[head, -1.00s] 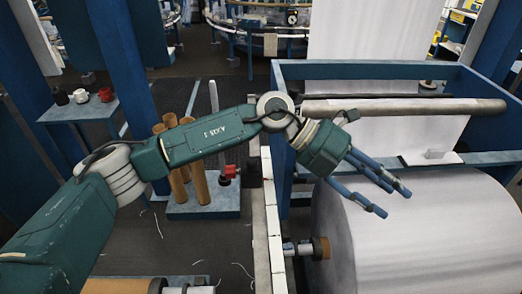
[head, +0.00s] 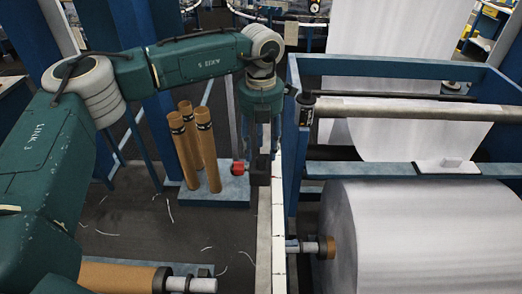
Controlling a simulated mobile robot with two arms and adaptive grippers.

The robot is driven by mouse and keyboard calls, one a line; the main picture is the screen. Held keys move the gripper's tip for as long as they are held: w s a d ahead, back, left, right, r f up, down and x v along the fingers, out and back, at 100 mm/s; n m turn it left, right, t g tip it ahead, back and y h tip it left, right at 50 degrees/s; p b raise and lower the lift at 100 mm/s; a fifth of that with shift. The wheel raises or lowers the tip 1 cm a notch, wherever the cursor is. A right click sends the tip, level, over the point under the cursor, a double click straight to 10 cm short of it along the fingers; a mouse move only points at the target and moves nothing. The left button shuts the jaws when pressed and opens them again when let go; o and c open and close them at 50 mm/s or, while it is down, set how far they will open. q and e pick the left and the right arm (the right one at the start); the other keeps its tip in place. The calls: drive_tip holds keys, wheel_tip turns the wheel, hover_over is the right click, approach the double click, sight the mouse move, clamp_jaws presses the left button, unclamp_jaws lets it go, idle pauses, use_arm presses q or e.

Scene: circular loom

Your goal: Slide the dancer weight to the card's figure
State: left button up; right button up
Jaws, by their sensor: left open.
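My left gripper (head: 263,150) points down, its fingers open, just above a dark block with a red knob (head: 239,168). I take this dark block (head: 259,172) to be the dancer weight. It sits beside a long pale bar with tick marks (head: 278,222) that runs toward me. The fingers partly hide the top of the block, and I cannot tell if they touch it. A small white card (head: 447,165) rests on the blue cross-beam at the right; its figure is too small to read. My right gripper is not in view.
A large white roll (head: 425,230) fills the right, under a blue frame (head: 400,64) with a grey roller (head: 400,108). Brown tubes (head: 207,155) stand on a blue base (head: 222,192) left of the bar. Another brown roll (head: 118,277) lies at the lower left.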

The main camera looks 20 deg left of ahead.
sight(261, 158)
use_arm(q)
drive_tip(key=shift+f+p, duration=0.3)
drive_tip(key=shift+f, duration=1.25)
drive_tip(key=shift+c, duration=0.5)
drive_tip(key=shift+d, duration=0.1)
clamp_jaws()
